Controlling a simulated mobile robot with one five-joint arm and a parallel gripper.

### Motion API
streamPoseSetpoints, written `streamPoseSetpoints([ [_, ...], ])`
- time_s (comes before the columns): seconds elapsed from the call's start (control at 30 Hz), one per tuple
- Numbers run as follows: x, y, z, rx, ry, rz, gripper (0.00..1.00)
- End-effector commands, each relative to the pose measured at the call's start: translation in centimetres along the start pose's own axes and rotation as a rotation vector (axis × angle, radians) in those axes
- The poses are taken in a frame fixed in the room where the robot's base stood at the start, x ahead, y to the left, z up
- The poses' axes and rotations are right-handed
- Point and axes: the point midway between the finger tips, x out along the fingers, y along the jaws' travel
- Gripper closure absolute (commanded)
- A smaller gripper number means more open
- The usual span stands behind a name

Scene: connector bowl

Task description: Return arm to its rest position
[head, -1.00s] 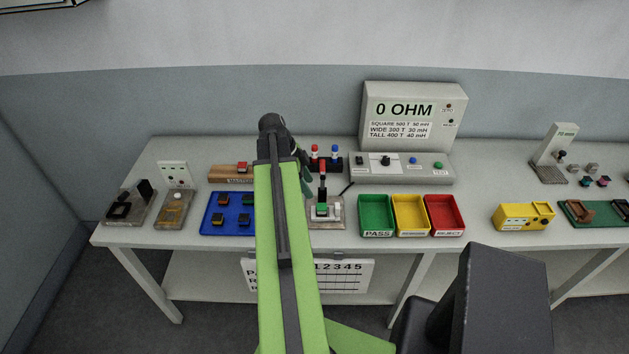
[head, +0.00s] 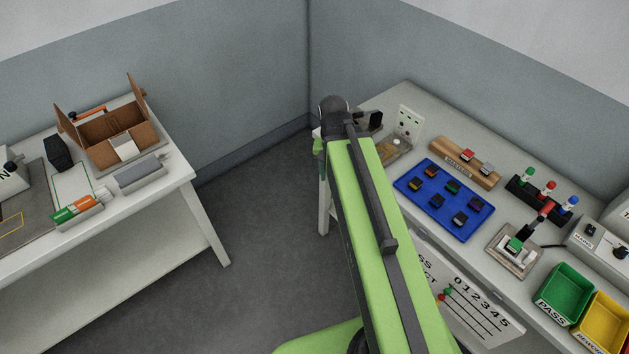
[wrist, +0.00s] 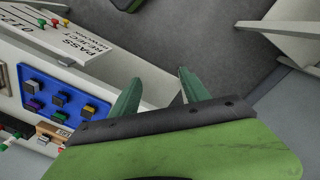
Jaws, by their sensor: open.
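My green arm reaches up through the middle of the head view, its wrist end in front of the gap between the two tables. In the wrist view my gripper (wrist: 160,90) shows two green fingers, spread apart with nothing between them. Grey floor and the white table's edge lie beyond the fingers. In the head view the fingers are mostly hidden by the wrist.
The right table carries a blue tray (head: 407,184) of small blocks, a lever fixture (head: 513,252) and a green PASS bin (head: 563,293). The left table holds an open cardboard box (head: 113,131) and a grey block (head: 141,173). Floor between the tables is clear.

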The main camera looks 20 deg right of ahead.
Motion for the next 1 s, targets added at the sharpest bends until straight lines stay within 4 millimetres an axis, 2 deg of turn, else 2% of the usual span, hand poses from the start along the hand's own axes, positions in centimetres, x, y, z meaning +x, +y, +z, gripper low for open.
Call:
streamPoseSetpoints([
  [0.03, -0.2, -3.5, 1.7, -0.148, 0.001, -0.02, 0.46],
  [0.1, -0.4, -6.9, 3.4, -0.316, 0.002, -0.043, 0.46],
  [0.17, -0.6, -8.7, 4.4, -0.41, 0.004, -0.058, 0.46],
  [0.27, -0.6, -8.7, 4.4, -0.477, 0.005, -0.067, 0.46],
  [0.5, -0.4, -8.8, 4.4, -0.482, 0.005, -0.068, 0.46],
  [0.7, 3.3, -9.0, 4.5, -0.481, 0.005, -0.067, 0.46],
  [0.93, 2.6, -8.9, 4.5, -0.48, 0.005, -0.067, 0.46],
  [1.0, 2.6, -8.9, 4.5, -0.48, 0.005, -0.067, 0.54],
])
